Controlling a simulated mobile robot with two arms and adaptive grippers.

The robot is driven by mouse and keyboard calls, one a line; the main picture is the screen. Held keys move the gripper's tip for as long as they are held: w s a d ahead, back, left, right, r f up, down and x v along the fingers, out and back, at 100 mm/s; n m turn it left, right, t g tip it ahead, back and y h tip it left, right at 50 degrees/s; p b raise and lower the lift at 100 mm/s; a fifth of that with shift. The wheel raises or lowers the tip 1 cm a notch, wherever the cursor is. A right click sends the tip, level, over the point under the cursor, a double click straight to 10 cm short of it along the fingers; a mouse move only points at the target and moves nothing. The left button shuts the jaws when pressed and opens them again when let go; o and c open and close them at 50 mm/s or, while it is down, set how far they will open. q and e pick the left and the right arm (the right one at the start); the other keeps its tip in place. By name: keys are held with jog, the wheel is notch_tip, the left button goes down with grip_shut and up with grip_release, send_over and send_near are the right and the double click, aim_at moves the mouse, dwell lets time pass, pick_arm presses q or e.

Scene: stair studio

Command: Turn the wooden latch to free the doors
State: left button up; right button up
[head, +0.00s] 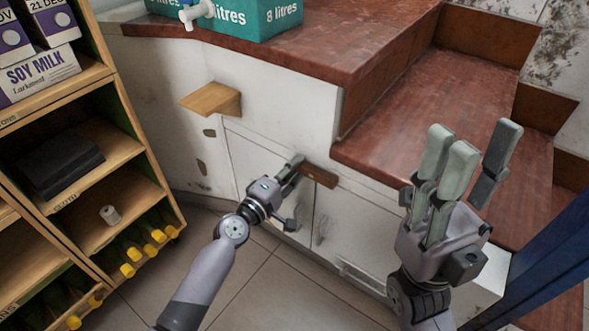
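The wooden latch (320,175) is a short dark brown bar on the front of the white cabinet, near the top of the seam between two small doors. It slants slightly down to the right. The left door (258,160) and right door (345,228) look shut. My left gripper (292,168) is at the latch's left end, its fingers overlapping or touching it; whether they grip it is unclear. The fingers hide that end and part of the left door. My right gripper (480,150) is open and empty, fingers up, in front of the red-brown stairs.
A wooden shelf unit (125,150) with cartons and yellow-capped bottles stands at the left. A small wooden ledge (212,98) juts from the cabinet above the left door. Stairs (440,95) rise at right, beside a blue post (545,262). Tiled floor (275,295) is clear.

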pick_arm(q)
jog(key=o, duration=0.3)
jog(key=v, duration=1.2)
dwell(0.3)
